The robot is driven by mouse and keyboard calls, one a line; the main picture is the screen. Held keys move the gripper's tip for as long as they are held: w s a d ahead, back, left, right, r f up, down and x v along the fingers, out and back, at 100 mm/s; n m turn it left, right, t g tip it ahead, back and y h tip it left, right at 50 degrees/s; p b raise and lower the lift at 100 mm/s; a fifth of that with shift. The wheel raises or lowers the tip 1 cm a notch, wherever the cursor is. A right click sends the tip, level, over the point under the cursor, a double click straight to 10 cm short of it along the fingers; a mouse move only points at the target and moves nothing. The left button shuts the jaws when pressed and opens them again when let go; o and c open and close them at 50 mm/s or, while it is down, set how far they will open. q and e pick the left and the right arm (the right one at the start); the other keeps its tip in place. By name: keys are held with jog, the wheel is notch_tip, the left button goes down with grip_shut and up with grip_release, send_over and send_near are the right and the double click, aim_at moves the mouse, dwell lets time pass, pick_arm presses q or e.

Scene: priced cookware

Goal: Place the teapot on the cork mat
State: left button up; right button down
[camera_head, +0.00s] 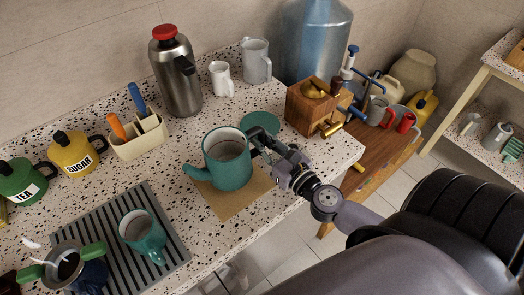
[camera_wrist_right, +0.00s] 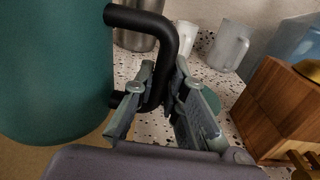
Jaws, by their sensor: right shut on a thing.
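The teal teapot (camera_head: 228,170) is upright over the cork mat (camera_head: 236,205), with its spout to the left and its top open. I cannot tell whether its base touches the mat or hovers just above it. Its teal body (camera_wrist_right: 55,70) fills the left of the right wrist view, with the brown mat (camera_wrist_right: 25,160) below. My right gripper (camera_head: 262,150) is shut on the teapot's black handle (camera_wrist_right: 165,30); in the wrist view its fingers (camera_wrist_right: 160,100) close around the lower part of the handle. My left gripper is not in view.
A flat teal disc (camera_head: 260,123) lies behind the teapot. A wooden grinder (camera_head: 312,108) stands to the right, near the counter's edge. A steel flask (camera_head: 176,75), white jugs (camera_head: 221,78) and a utensil caddy (camera_head: 139,138) stand behind.

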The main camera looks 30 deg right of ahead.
jog(key=shift+f+b, duration=0.75)
jog(key=shift+f, duration=0.85)
jog(key=shift+f, duration=0.15)
jog(key=c, duration=1.6)
grip_release()
jog(key=shift+c, duration=0.2)
